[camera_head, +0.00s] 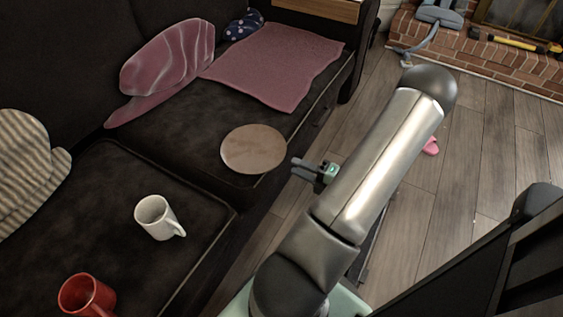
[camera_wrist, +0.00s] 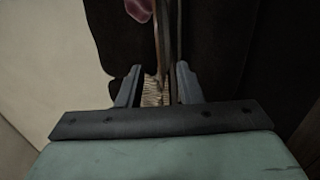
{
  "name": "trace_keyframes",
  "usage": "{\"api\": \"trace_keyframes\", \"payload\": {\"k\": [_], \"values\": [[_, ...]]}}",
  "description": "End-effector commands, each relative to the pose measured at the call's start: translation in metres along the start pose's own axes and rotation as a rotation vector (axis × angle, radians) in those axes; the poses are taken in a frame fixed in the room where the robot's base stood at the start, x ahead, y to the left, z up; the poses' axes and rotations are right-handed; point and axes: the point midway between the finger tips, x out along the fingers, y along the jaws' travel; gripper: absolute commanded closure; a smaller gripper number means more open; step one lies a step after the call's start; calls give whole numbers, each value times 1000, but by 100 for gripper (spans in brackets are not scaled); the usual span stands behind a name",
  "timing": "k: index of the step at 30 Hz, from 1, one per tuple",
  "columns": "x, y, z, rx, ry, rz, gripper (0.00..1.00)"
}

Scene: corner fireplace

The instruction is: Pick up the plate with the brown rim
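The round plate (camera_head: 253,149) has a pale brownish face. It lies on the dark sofa seat close to its front edge in the head view. A brown rim is hard to make out. My gripper (camera_head: 296,168) is just right of the plate in the head view, its fingers pointing toward it with a small visible gap. In the wrist view my gripper (camera_wrist: 158,88) has its fingers spread apart. A thin brownish edge runs up between and beyond them; I cannot tell if it is the plate. Nothing is clearly held.
A white mug (camera_head: 155,218) and a red mug (camera_head: 84,296) stand on the nearer seat. The wood floor (camera_head: 470,150) runs right toward the brick hearth (camera_head: 490,55).

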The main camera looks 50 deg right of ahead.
Motion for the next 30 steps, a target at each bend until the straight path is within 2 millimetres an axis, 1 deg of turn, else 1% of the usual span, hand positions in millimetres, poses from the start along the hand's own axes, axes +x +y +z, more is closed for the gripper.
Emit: {"api": "trace_keyframes", "payload": {"k": [1, 5, 6, 12, 16, 24, 26, 30], "values": [[9, -2, 0, -2, 3, 1, 67], [27, -2, 0, -1, 3, 1, 67], [32, 1, -1, 0, 4, 1, 67], [49, 1, 0, -1, 3, 0, 67], [53, 0, 0, -1, 3, 0, 67], [54, 0, 0, -2, 2, 0, 67], [54, 0, 0, -2, 2, -1, 74], [54, 0, 0, -2, 2, -1, 94]]}}
